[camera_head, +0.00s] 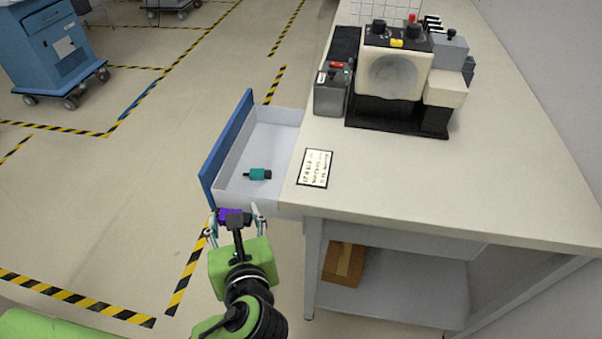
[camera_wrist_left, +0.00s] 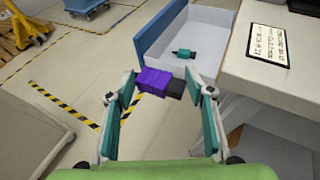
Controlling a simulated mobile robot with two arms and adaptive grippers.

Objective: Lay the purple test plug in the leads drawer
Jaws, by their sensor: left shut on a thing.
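The purple test plug (camera_head: 227,214) has a purple body and a dark end. It sits crosswise between the fingertips of my left gripper (camera_head: 236,215), which is shut on it. In the left wrist view the plug (camera_wrist_left: 153,81) spans the gap between the fingers. The leads drawer (camera_head: 284,116) is pulled out from the bench, with a blue front and pale grey inside. A teal plug (camera_head: 259,174) with dark ends lies on its floor. My left gripper and the purple plug appear at the drawer's near end; their height over it is hard to tell. My right gripper is out of view.
The bench top (camera_head: 480,180) is right of the drawer, with a label card (camera_head: 315,168) at its edge and a cream-and-black device (camera_head: 395,75) behind. A lower shelf holds a brown box (camera_head: 343,264). A blue cart (camera_head: 52,48) stands far left. The drawer floor around the teal plug is clear.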

